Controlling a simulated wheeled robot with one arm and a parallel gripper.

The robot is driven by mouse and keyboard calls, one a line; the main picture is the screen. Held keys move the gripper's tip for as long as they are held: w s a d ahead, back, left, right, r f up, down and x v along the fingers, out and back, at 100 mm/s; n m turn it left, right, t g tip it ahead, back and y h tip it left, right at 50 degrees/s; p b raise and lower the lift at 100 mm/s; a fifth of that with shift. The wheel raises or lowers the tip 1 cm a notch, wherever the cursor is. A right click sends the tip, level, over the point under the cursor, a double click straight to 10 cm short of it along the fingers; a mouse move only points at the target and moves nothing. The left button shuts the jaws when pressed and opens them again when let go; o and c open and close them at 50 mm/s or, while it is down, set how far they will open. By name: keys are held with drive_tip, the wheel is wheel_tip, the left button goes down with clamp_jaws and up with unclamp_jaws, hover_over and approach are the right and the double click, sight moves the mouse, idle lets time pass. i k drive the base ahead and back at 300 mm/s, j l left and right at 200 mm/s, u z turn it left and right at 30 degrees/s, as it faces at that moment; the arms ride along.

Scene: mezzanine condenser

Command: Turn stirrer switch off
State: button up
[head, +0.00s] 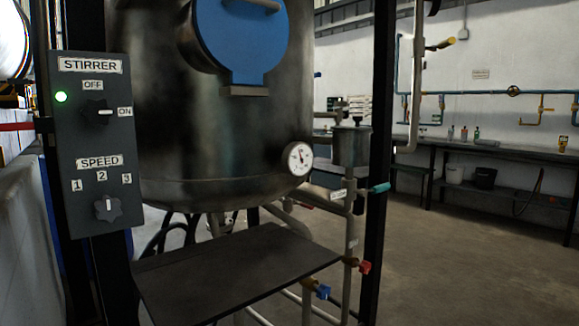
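The stirrer control panel (93,145) is a dark upright box on the left, labelled STIRRER at the top. Its stirrer switch (98,111) is a black knob whose white mark points right, toward the ON label (125,112). The OFF label (93,85) sits above the knob. A green light (61,97) is lit at the panel's left. Below is the speed knob (107,208), with its mark pointing up toward 2. My gripper is not in view.
A large steel vessel (215,135) with a blue round hatch (245,40) stands right of the panel. A dark shelf (230,270) juts out below it. Pipes with red (364,267) and blue (323,292) valve handles stand near a black post (376,160). Open floor (460,260) lies to the right.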

sight(96, 112)
drive_tip(key=u, duration=1.4)
